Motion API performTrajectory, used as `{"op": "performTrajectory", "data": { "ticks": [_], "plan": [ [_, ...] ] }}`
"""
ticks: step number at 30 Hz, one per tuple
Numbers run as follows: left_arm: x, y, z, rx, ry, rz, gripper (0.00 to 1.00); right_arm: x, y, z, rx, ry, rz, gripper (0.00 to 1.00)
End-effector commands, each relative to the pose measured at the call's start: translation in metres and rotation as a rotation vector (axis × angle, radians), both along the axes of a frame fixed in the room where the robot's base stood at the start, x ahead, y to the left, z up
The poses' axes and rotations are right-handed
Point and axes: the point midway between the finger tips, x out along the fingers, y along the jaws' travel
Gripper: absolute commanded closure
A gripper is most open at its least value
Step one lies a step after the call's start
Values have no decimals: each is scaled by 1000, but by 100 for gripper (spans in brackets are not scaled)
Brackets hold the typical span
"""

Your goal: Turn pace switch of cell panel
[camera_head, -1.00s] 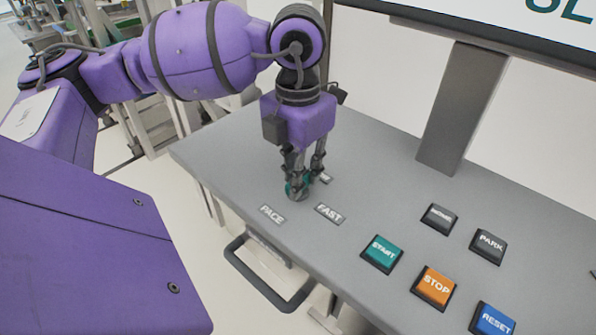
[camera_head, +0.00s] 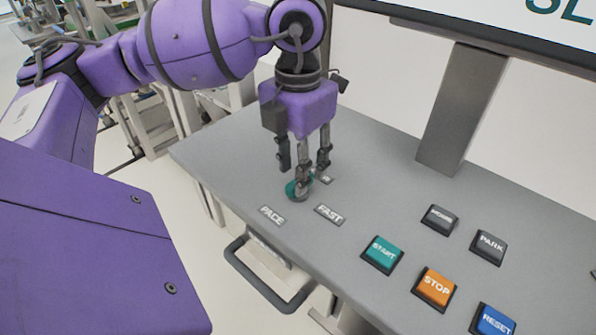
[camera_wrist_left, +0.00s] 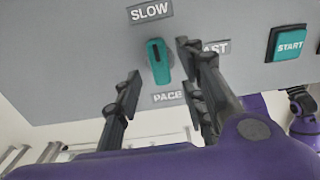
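The pace switch is a teal rotary knob (camera_head: 293,190) on the grey panel, near the PACE and FAST labels. In the left wrist view the knob (camera_wrist_left: 158,62) has a raised bar that points toward the SLOW label (camera_wrist_left: 151,11). My left gripper (camera_head: 302,178) is over the knob with its fingers spread. In the left wrist view its fingers (camera_wrist_left: 160,75) stand apart on either side of the knob, with nothing held between them. Whether a finger touches the knob cannot be told. My right gripper is not in view.
The grey panel (camera_head: 235,150) also carries a teal START button (camera_head: 382,254), an orange STOP button (camera_head: 435,287), a blue RESET button (camera_head: 494,321) and dark buttons such as PARK (camera_head: 488,246). A screen post (camera_head: 462,110) rises behind. A dark handle (camera_head: 262,285) juts from the front.

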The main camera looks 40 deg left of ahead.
Motion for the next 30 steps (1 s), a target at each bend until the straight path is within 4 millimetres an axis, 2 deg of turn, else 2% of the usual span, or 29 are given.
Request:
{"op": "performTrajectory", "data": {
  "ticks": [6, 13, 18, 30],
  "plan": [
    [2, 0, 50, -2, -8, 0, 62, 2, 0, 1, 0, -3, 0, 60],
    [1, 0, 87, 0, -5, 0, 62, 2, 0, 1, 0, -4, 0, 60],
    [0, 0, 98, -1, -2, 1, 62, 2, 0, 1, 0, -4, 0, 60],
    [0, 0, 98, 0, -1, 1, 62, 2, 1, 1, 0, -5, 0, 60]
  ]
}}
